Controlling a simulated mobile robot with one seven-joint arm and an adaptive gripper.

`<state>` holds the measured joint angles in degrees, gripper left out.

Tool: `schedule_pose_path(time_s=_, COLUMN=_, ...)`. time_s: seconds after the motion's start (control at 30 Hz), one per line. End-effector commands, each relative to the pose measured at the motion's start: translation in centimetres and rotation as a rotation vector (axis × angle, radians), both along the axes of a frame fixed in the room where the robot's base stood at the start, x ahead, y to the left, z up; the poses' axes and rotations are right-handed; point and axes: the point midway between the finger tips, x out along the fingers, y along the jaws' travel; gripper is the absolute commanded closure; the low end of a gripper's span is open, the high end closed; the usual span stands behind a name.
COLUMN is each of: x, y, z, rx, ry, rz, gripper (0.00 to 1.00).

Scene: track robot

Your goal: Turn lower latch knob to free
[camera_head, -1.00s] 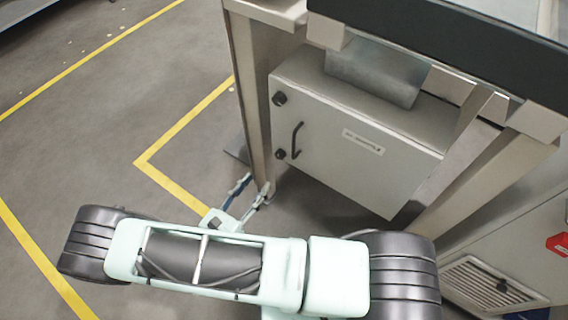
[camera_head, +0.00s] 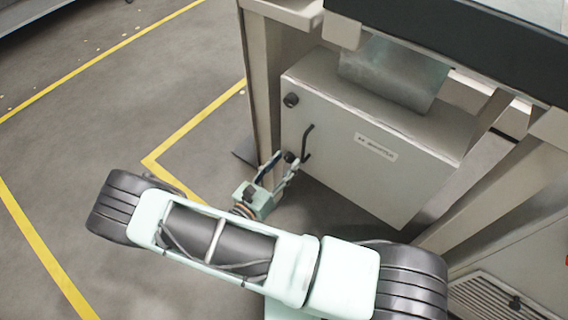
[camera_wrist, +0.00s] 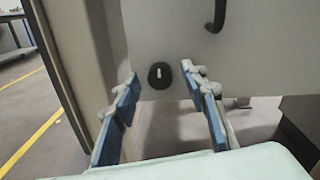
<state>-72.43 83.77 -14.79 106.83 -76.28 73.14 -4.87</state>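The lower latch knob (camera_wrist: 160,75) is a round black knob with a pale mark on its face, low on the grey cabinet door. In the wrist view it lies between and just ahead of the fingertips of my gripper (camera_wrist: 161,78). In the head view the lower knob (camera_head: 290,156) is partly covered by the fingers of my gripper (camera_head: 281,161). My gripper is open, with a finger on each side of the knob; I cannot tell whether either touches it. The upper latch knob (camera_head: 291,100) sits near the door's top left corner.
A black handle (camera_head: 308,142) stands out from the cabinet door (camera_head: 365,180) right of the knobs. A bench leg (camera_head: 262,95) rises close on the left. Open floor with yellow lines (camera_head: 195,125) lies further left.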

Motion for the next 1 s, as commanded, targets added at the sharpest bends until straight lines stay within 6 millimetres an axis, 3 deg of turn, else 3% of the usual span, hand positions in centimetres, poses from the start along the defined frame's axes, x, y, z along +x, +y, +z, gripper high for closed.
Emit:
schedule_pose_path(time_s=0.13, x=-0.01, y=0.01, z=0.02, rx=0.000, ry=0.000, rz=0.000, gripper=0.61)
schedule_pose_path(time_s=0.5, x=-0.02, y=0.02, z=0.01, rx=0.000, ry=0.000, rz=0.000, gripper=1.00)
schedule_pose_path(time_s=1.0, x=-0.01, y=0.00, z=-0.01, rx=0.108, ry=-0.086, rz=0.001, gripper=1.00)
